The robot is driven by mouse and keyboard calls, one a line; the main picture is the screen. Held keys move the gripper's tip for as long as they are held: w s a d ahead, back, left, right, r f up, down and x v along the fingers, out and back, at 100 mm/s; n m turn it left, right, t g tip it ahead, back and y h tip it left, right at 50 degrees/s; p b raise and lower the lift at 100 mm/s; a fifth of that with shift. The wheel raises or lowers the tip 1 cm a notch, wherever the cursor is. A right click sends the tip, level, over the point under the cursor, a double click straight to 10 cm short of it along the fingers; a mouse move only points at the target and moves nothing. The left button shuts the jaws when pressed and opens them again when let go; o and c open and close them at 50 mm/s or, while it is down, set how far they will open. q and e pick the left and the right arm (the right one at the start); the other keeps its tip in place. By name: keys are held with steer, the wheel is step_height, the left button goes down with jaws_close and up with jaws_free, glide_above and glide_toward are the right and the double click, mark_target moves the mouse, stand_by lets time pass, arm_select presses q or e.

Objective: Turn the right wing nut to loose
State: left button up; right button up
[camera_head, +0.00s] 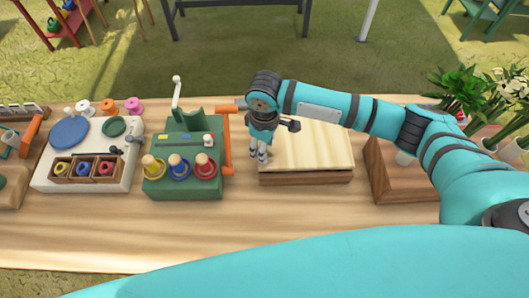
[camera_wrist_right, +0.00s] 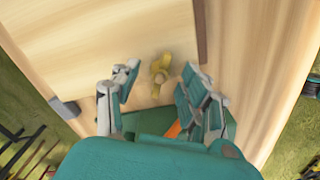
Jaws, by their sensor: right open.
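A pale wooden press board (camera_head: 315,135) lies on the table, and its flat top also fills much of the right wrist view (camera_wrist_right: 110,35). A yellow brass wing nut (camera_wrist_right: 160,70) stands on the board near its edge in the right wrist view. My right gripper (camera_head: 259,156) points down at the left end of the board in the head view. In the right wrist view my right gripper (camera_wrist_right: 158,80) is open, one finger on each side of the wing nut, with gaps between. The wing nut cannot be made out in the head view. My left gripper is out of view.
A green stand (camera_head: 185,185) with colored rings and an orange-handled tool (camera_head: 227,145) sit just left of the board. A white tray (camera_head: 55,180) is farther left. Potted plants (camera_head: 475,95) stand at the right. The table's front strip (camera_head: 230,225) is clear.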

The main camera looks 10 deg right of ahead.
steer(key=shift+f, duration=0.25)
steer(key=shift+c, duration=0.3)
jaws_close()
steer(key=shift+r+n+p, duration=0.2)
steer(key=shift+n+p, duration=1)
steer(key=shift+n, duration=0.2)
steer(key=shift+f+n+p, duration=0.15)
steer(key=shift+n+p, duration=0.7)
steer(key=shift+n, duration=0.65)
